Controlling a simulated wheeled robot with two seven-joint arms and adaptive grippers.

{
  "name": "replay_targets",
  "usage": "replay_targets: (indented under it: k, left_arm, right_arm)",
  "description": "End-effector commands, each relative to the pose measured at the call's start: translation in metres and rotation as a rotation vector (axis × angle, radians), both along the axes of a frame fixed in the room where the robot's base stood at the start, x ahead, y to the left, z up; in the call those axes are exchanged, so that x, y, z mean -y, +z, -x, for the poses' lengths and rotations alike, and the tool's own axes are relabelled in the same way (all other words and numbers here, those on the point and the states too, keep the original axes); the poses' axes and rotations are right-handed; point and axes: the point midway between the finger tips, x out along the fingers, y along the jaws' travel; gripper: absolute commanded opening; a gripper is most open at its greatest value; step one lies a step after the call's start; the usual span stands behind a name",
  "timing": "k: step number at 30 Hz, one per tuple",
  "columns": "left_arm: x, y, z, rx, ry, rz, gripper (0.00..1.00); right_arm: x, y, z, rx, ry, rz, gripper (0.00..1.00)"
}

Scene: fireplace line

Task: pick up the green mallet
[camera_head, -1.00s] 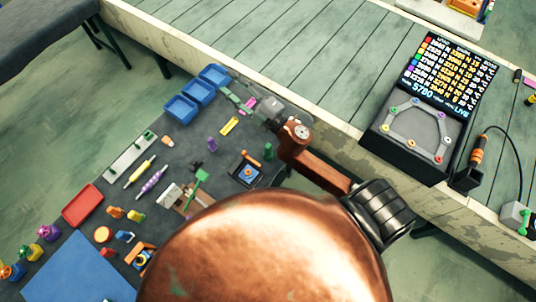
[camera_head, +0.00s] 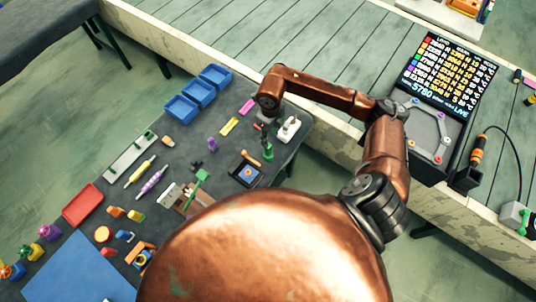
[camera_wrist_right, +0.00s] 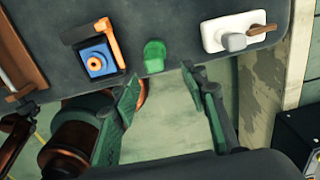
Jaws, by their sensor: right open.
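My right gripper (camera_head: 267,143) points down by that green block in the head view. In the wrist view its open green fingers (camera_wrist_right: 163,78) are empty, with the block just beyond the tips and roughly between them.
A black fixture with a blue and orange part (camera_wrist_right: 97,60) stands left of the block, and a white piece (camera_wrist_right: 232,33) stands right of it. Blue bins (camera_head: 181,108) line the table's back edge. A dark display (camera_head: 450,70) stands on the conveyor.

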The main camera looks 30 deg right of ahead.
Motion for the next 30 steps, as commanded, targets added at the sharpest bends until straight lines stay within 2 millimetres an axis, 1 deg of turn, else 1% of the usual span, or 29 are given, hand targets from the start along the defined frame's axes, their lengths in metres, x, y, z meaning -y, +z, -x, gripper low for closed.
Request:
replay_targets:
  k: [3,8,13,16,20,26,30]
  left_arm:
    - [0.0,0.001,0.0,0.0,0.0,0.0,0.4]
    - [0.0,0.003,0.0,0.0,0.0,0.0,0.4]
    - [0.0,0.009,0.0,0.001,0.0,-0.001,0.4]
    - [0.0,0.009,0.0,0.0,0.0,-0.001,0.4]
    - [-0.001,0.009,0.0,0.0,0.0,-0.001,0.4]
    - [0.0,0.009,0.0,0.0,0.0,-0.001,0.4]
    - [0.0,0.009,0.0,0.0,0.0,-0.001,0.4]
  right_arm:
    - [0.0,-0.014,0.002,-0.007,-0.001,0.003,0.41]
    - [-0.003,-0.029,0.002,-0.005,0.001,0.0,0.41]
    - [-0.011,-0.054,0.004,-0.007,0.001,-0.003,0.41]
    - [-0.009,-0.067,0.003,-0.006,0.0,-0.001,0.41]
    - [-0.009,-0.074,0.003,-0.004,0.001,-0.001,0.41]
    - [-0.009,-0.074,0.003,-0.003,0.001,-0.001,0.41]
    - [-0.009,-0.074,0.003,-0.004,0.001,-0.001,0.31]
